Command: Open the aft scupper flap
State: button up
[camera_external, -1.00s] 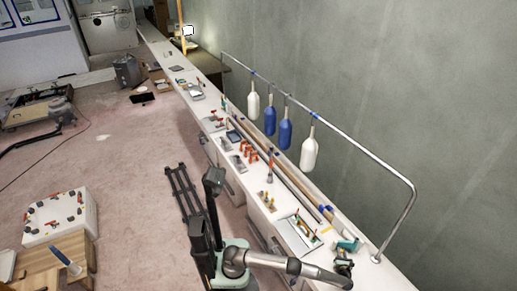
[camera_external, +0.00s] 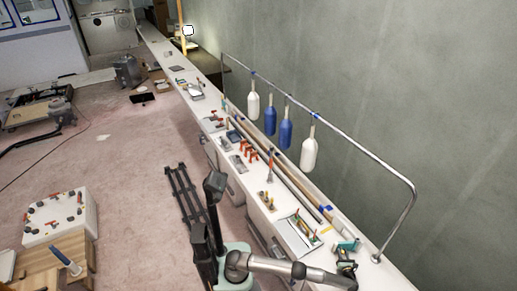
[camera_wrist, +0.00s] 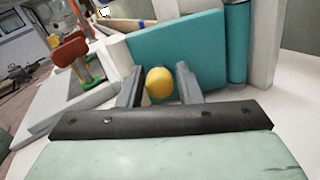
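The scupper flap is a teal panel (camera_wrist: 185,48) that fills the upper middle of the wrist view. A yellow ball knob (camera_wrist: 160,82) stands in front of it, and a teal upright barrel (camera_wrist: 238,42) runs along its right side. The flap also shows small in the external view (camera_external: 349,244) at the near end of the bench. My gripper (camera_wrist: 160,72) is open, with one grey finger on each side of the knob and narrow gaps between. It also shows in the external view (camera_external: 346,268), close to the flap. How far the flap stands open is not clear.
A white upright post (camera_wrist: 262,45) stands right of the flap. To the left is a pale plate (camera_wrist: 65,108) with red and green handles (camera_wrist: 70,50). A metal rail (camera_external: 412,200) with hanging fenders runs along the bench's wall side. The bench right of the flap is bare.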

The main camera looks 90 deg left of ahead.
aim_at(342, 252)
jog(key=r, duration=0.4)
jog(key=shift+s+d+r+p, duration=0.1)
jog(key=shift+s+r+p, duration=0.05)
jog(key=shift+s+p, duration=0.2)
jog(key=s+r+p, duration=0.1)
jog(key=s+r, duration=0.7)
jog(key=s, duration=0.5)
jog(key=shift+s+r, duration=0.2)
jog(key=shift+r, duration=0.15)
